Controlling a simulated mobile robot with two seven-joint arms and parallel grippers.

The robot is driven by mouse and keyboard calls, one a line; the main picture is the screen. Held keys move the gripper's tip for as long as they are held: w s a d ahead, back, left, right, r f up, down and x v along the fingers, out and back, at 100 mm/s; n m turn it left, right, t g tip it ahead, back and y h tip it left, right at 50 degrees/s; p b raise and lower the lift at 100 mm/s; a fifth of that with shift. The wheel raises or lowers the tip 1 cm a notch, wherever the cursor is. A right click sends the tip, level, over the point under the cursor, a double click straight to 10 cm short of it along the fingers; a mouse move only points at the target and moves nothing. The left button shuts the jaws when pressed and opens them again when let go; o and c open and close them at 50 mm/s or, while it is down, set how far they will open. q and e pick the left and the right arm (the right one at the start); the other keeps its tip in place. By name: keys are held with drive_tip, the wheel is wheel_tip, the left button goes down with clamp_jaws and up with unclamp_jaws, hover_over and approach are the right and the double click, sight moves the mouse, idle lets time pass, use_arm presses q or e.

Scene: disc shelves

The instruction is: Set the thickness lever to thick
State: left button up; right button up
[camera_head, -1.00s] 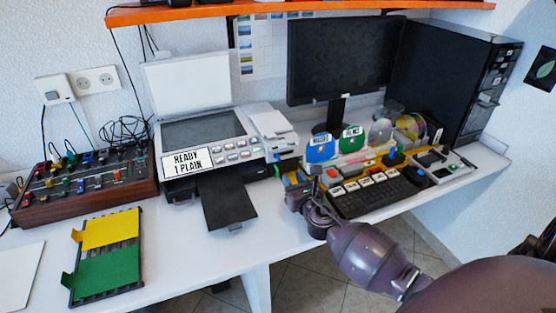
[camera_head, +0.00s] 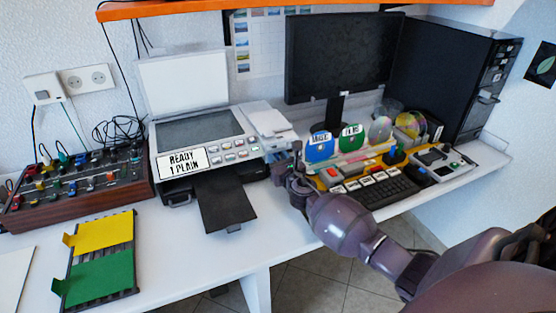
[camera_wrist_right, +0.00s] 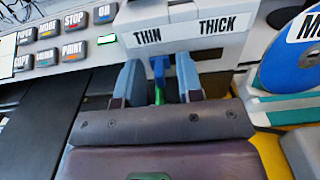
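The printer (camera_head: 200,132) stands in the middle of the white desk with its lid up. In the right wrist view its front has a THIN label (camera_wrist_right: 148,38) and a THICK label (camera_wrist_right: 225,25). The thickness lever (camera_wrist_right: 158,68), blue with a green part below, stands under the right end of THIN. My right gripper (camera_wrist_right: 160,80) is open, with one finger on each side of the lever and a gap to both. In the head view the right gripper (camera_head: 288,168) is at the printer's right end, and the lever is hidden there. My left gripper is not in view.
The output tray (camera_head: 227,204) juts out left of my right gripper. A disc rack with blue and green discs (camera_head: 320,147) and a keyboard (camera_head: 385,188) are close on the right. Buttons (camera_wrist_right: 75,50) lie left of the labels. Bare desk lies in front of the printer.

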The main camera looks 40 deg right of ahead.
sight(289, 151)
clamp_jaws()
drive_tip(key=shift+s+d, duration=0.1)
drive_tip(key=shift+d, duration=0.2)
drive_tip(key=d, duration=0.2)
drive_tip(key=s+d, duration=0.1)
drive_tip(key=d, duration=0.1)
drive_tip(key=shift+f+b, duration=0.1)
drive_tip(key=shift+b, duration=0.25)
drive_tip(key=shift+d, duration=0.3)
unclamp_jaws()
drive_tip(key=shift+d, duration=0.15)
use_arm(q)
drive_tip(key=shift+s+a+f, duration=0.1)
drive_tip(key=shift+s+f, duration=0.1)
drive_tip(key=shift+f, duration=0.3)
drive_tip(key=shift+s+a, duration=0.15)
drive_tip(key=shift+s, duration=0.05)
use_arm(e)
drive_tip(key=shift+s, duration=0.1)
